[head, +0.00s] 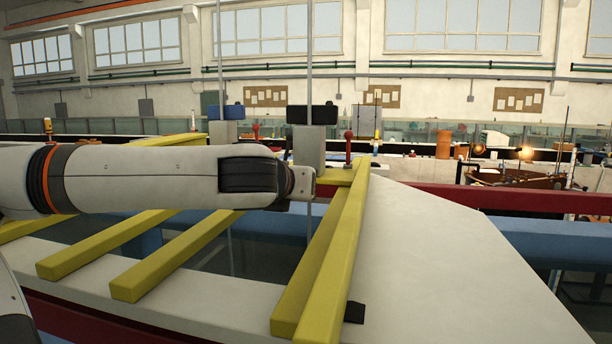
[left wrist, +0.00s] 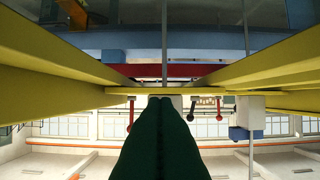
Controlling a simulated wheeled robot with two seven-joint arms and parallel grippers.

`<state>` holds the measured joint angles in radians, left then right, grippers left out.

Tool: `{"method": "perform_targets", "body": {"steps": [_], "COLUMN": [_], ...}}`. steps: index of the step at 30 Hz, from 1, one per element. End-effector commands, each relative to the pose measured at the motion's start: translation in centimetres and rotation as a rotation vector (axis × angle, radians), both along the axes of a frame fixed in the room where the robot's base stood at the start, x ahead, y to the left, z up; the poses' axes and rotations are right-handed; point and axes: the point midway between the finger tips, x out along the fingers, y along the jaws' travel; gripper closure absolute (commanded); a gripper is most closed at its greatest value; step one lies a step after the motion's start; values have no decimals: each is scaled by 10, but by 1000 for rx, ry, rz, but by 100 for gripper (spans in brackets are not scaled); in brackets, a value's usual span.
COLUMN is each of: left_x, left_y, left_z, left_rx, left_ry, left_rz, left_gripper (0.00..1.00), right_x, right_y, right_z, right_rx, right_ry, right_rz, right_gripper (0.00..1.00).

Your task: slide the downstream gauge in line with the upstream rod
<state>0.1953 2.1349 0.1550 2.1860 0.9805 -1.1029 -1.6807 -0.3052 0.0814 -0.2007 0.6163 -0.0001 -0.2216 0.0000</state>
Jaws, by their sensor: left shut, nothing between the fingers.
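Two upright gauges stand behind my left arm in the head view. One has a black block (head: 312,114) on a grey body with a thin rod (head: 310,50). The other, further left, has a blue block (head: 225,111) and its own rod (head: 220,45). The pictures do not label which is upstream or downstream. In the upside-down left wrist view, the blue block (left wrist: 246,133) is at right. My left gripper (left wrist: 163,100) shows there as dark green fingers, shut and empty, overlapping the nearer gauge's grey body; contact is unclear. The arm hides the fingers in the head view. My right gripper is out of view.
Yellow bars (head: 335,260) run beside the gauges, and more yellow bars (head: 170,255) cross the opening at left. A red-knobbed lever (head: 349,140) stands right of the nearer gauge. A pale flat panel (head: 440,260) lies clear at right.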

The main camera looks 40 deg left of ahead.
Motion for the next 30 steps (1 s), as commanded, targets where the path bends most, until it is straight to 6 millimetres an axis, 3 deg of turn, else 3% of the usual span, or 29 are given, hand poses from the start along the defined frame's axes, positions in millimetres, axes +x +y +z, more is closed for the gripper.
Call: {"method": "perform_targets", "body": {"steps": [6,15,30], "left_x": [37,73,83], "left_y": [21,40,46], "left_z": [-12,-15,-17], "left_rx": [-4,-1,0], "left_ry": [6,3,1], "left_rz": [2,1,0], "left_gripper": [100,100,100], "right_x": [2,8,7], "right_y": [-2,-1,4], "right_z": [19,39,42], "right_rx": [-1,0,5], "right_ry": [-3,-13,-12], "right_rz": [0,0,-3], "right_gripper": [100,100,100]}}
